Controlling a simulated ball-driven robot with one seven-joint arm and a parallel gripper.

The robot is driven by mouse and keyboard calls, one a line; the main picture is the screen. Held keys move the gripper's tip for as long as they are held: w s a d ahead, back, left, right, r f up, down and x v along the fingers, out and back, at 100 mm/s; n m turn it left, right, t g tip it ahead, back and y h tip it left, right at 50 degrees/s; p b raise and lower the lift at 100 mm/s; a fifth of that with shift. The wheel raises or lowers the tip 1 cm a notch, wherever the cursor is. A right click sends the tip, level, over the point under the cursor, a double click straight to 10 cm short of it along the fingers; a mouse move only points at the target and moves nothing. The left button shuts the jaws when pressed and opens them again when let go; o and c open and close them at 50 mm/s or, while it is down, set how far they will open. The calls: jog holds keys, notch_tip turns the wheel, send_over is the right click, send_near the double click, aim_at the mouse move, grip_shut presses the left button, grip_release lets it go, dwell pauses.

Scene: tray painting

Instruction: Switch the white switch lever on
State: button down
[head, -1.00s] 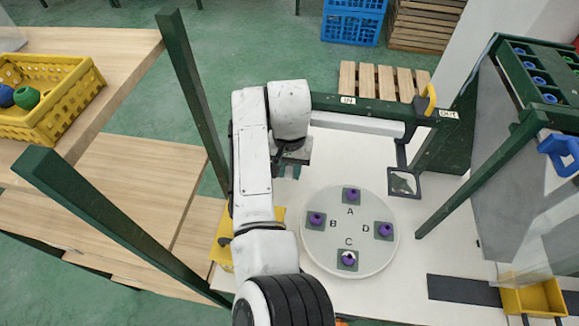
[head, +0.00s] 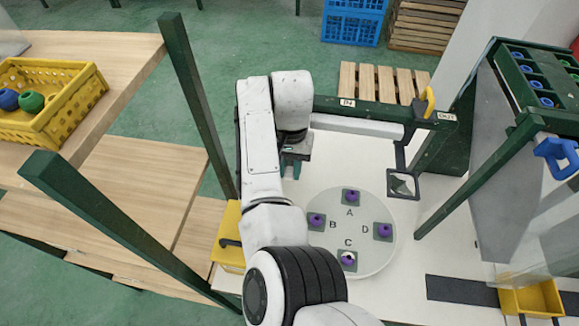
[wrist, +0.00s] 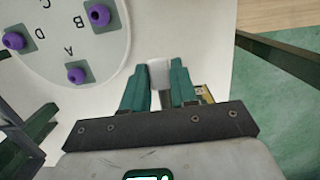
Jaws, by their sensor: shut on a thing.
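My gripper (head: 292,168) is at the far left of the white table, beyond the round plate. In the wrist view its teal fingers (wrist: 159,88) are closed on a small white upright piece, which looks like the white switch lever (wrist: 158,70). Its top shows between the fingertips; its base is hidden. In the head view my wrist hides the lever, so I cannot tell its on or off position.
A round white plate (head: 372,256) carries purple pieces on grey squares marked A to D. A green beam (head: 375,110) with IN and OUT labels crosses behind. A square frame (head: 403,186) hangs at right.

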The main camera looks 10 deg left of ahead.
aim_at(290, 164)
jog(key=c, duration=1)
grip_release()
jog(key=shift+o, duration=0.2)
jog(key=shift+r, duration=0.1)
notch_tip(290, 164, up, 11)
jog(key=w, duration=0.1)
jog(key=shift+w+f, duration=0.2)
jog(key=shift+w, duration=0.1)
